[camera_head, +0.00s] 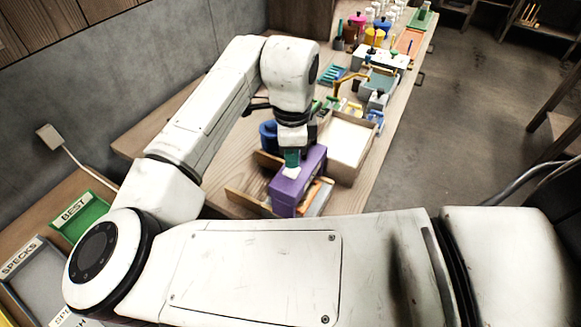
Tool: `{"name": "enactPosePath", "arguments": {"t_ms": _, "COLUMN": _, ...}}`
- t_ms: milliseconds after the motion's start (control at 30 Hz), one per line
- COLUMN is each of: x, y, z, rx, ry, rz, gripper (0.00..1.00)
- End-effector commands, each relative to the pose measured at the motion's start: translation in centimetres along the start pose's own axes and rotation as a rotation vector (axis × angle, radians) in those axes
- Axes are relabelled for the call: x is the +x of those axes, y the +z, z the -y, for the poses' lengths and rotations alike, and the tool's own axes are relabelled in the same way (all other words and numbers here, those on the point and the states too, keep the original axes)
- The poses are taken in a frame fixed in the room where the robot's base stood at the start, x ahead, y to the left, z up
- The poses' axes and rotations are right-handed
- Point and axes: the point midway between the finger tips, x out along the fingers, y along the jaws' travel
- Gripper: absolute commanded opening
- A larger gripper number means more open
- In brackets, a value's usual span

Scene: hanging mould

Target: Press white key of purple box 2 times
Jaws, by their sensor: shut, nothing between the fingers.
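The purple box (287,197) stands on the wooden workbench near the middle of the view. Its white key (291,173) shows as a small pale patch on the top, at the left part of the box. My gripper (292,163) points down over the box with its teal fingertips shut and empty. The tips are right at or just above the white key; I cannot tell whether they touch it. My wrist hides part of the area behind the box.
An open box with a pale inside (346,142) stands close behind and to the right. A blue round container (268,135) is just left of my wrist. Several small tools and coloured jars crowd the far bench. The bench's right edge borders open floor (455,130).

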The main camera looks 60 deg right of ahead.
Motion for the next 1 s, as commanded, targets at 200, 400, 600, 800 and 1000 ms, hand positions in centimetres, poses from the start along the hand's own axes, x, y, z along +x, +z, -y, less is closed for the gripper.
{"name": "enactPosePath", "arguments": {"t_ms": 200, "x": 0.0, "y": 0.0, "z": 0.0, "rx": 0.000, "ry": 0.000, "rz": 0.000, "gripper": 0.00}}
{"name": "enactPosePath", "arguments": {"t_ms": 400, "x": 0.1, "y": 0.0, "z": 0.0, "rx": 0.000, "ry": 0.000, "rz": 0.000, "gripper": 0.00}}
{"name": "enactPosePath", "arguments": {"t_ms": 600, "x": 0.8, "y": 0.0, "z": 0.0, "rx": 0.000, "ry": 0.000, "rz": -0.001, "gripper": 0.00}}
{"name": "enactPosePath", "arguments": {"t_ms": 800, "x": 1.6, "y": 0.0, "z": 0.0, "rx": 0.000, "ry": 0.000, "rz": -0.001, "gripper": 0.00}}
{"name": "enactPosePath", "arguments": {"t_ms": 1000, "x": 2.3, "y": 0.0, "z": 0.0, "rx": 0.000, "ry": 0.000, "rz": -0.001, "gripper": 0.00}}
